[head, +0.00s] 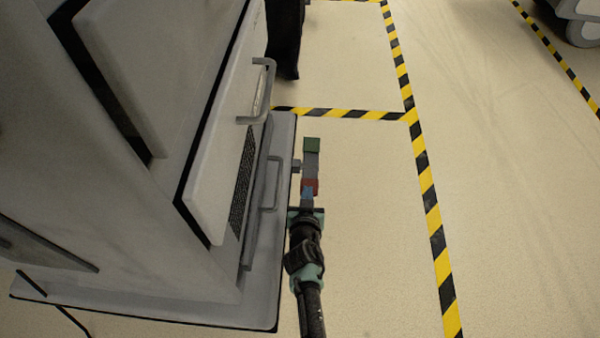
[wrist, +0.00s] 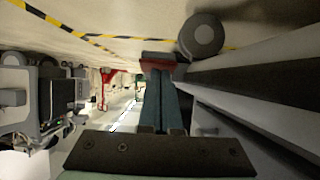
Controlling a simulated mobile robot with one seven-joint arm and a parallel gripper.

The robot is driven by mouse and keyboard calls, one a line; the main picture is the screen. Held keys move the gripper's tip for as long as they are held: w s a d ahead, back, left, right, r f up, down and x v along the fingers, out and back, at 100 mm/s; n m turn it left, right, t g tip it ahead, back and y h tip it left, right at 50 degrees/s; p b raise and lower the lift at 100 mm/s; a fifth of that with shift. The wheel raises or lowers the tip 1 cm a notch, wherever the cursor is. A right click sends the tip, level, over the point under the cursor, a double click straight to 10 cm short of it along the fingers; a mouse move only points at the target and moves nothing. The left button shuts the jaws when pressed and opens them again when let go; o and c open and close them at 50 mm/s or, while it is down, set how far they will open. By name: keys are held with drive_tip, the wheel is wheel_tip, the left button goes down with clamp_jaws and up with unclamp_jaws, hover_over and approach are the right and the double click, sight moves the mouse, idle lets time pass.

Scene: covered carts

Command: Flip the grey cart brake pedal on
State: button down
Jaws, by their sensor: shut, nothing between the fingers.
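The grey cart (head: 190,160) fills the left of the head view. Its brake pedal (head: 311,165) sticks out past the right edge of the cart's base plate; it is a short grey bar with a green far end and a red near end. My gripper (head: 307,192) is shut and empty, with its fingertips at the red end. In the wrist view the shut fingers (wrist: 160,90) point at the red pedal end (wrist: 158,64). I cannot tell whether they touch it. The pedal's tilt is hard to judge.
The base plate (head: 265,285) runs close along the left of my gripper. A cart wheel (wrist: 202,36) shows beside the pedal in the wrist view. Yellow-black floor tape (head: 430,200) lies to the right, with clear floor around it.

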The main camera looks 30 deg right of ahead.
drive_tip(key=shift+s+f+b, duration=0.1)
drive_tip(key=shift+f+b, duration=0.45)
drive_tip(key=shift+b, duration=0.05)
drive_tip(key=shift+d, duration=0.1)
drive_tip(key=f+p+v, duration=0.1)
drive_tip(key=p+v, duration=0.3)
drive_tip(key=v, duration=0.8)
drive_tip(key=shift+a, duration=0.2)
idle(0.4)
